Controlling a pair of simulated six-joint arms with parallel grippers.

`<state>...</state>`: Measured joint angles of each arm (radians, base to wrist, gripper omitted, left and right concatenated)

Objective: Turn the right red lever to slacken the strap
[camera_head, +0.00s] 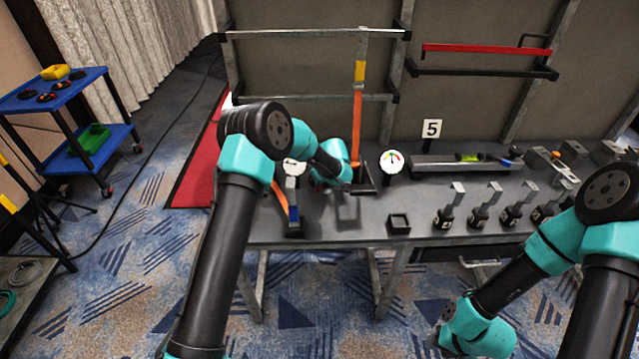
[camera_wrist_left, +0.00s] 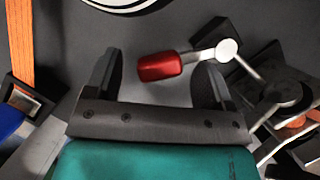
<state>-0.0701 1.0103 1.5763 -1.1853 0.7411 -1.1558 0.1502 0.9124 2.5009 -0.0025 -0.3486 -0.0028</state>
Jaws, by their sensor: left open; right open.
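A red lever handle (camera_wrist_left: 160,66) on a metal arm lies between the two fingers of my left gripper (camera_wrist_left: 158,77) in the left wrist view. The gripper is open, with a gap between the handle and the left finger. In the head view my left arm covers the lever. A vertical orange strap (camera_head: 357,120) with a yellow part rises behind the bench. A second orange strap (camera_head: 279,197) shows at the bench's left end. An orange strap (camera_wrist_left: 18,50) also stands at the left of the wrist view. My right gripper (camera_head: 445,325) is low, in front of the bench, away from the lever.
A blue cart (camera_head: 60,105) stands at far left. A red bar (camera_head: 485,49) hangs on the back frame.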

